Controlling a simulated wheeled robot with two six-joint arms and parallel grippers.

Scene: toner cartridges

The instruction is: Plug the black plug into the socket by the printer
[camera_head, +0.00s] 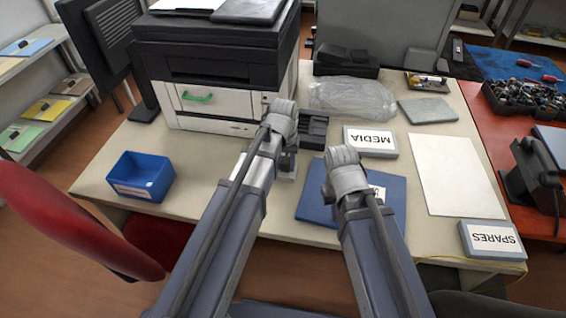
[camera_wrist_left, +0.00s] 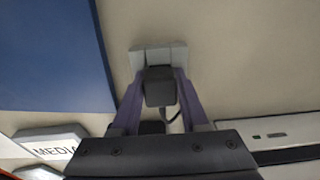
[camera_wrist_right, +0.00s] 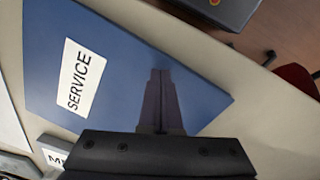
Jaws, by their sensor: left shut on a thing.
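My left gripper (camera_wrist_left: 160,76) is shut on the black plug (camera_wrist_left: 160,92), one finger on each side. In the left wrist view the plug overlaps the near side of the light grey socket block (camera_wrist_left: 152,53) on the table. I cannot tell whether its prongs are in. A dark cord (camera_wrist_left: 173,118) hangs behind the plug. In the head view, the left wrist (camera_head: 282,118) hides the plug beside the printer (camera_head: 210,105). My right gripper (camera_wrist_right: 160,76) has its fingers together with nothing between them, above the blue SERVICE folder (camera_wrist_right: 105,75).
A black tray (camera_head: 314,131) stands close to the left wrist. A MEDIA box (camera_head: 370,141), bubble wrap (camera_head: 350,97), white sheet (camera_head: 455,175) and SPARES box (camera_head: 491,239) lie to the right. A blue bin (camera_head: 140,176) stands at the left. The table between bin and left arm is clear.

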